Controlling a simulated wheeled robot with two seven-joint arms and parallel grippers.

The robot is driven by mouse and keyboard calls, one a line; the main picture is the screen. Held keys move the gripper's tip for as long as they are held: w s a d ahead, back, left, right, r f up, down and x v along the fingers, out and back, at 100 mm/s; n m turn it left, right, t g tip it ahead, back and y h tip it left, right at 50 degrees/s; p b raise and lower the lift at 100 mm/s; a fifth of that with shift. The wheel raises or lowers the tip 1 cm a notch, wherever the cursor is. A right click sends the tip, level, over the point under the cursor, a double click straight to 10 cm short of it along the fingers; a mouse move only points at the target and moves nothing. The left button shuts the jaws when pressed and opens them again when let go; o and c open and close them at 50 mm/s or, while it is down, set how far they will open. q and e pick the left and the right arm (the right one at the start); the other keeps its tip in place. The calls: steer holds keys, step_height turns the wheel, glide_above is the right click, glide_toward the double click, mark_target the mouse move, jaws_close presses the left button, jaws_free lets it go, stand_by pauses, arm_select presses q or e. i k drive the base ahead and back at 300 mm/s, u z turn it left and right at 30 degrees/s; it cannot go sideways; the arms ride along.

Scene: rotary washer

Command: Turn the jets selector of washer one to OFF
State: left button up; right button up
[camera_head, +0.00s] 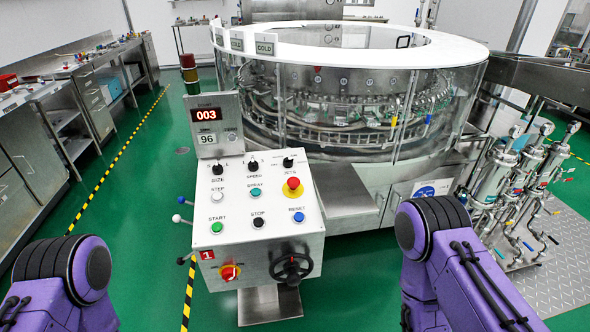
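The control panel of washer one (238,190) is a white box on a post in the middle of the view, with a red "1" plate (207,254) on its front. The jets selector (288,162) is a black knob at the top right of the panel, above a small label that seems to read JETS. The small marks around it are too small to read, so I cannot tell its setting. My purple arms show at the lower left and lower right, apart from the panel. Neither gripper is in view.
Beside the jets selector are the speed knob (252,167) and the red emergency button (293,184). The round washer (345,100) stands behind. Valves and pipes (500,175) stand right.

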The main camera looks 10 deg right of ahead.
mark_target(289, 162)
steer(key=u, duration=0.05)
steer(key=k, duration=0.2)
steer(key=z, duration=0.95)
steer(key=i, duration=0.65)
steer(key=u, duration=0.25)
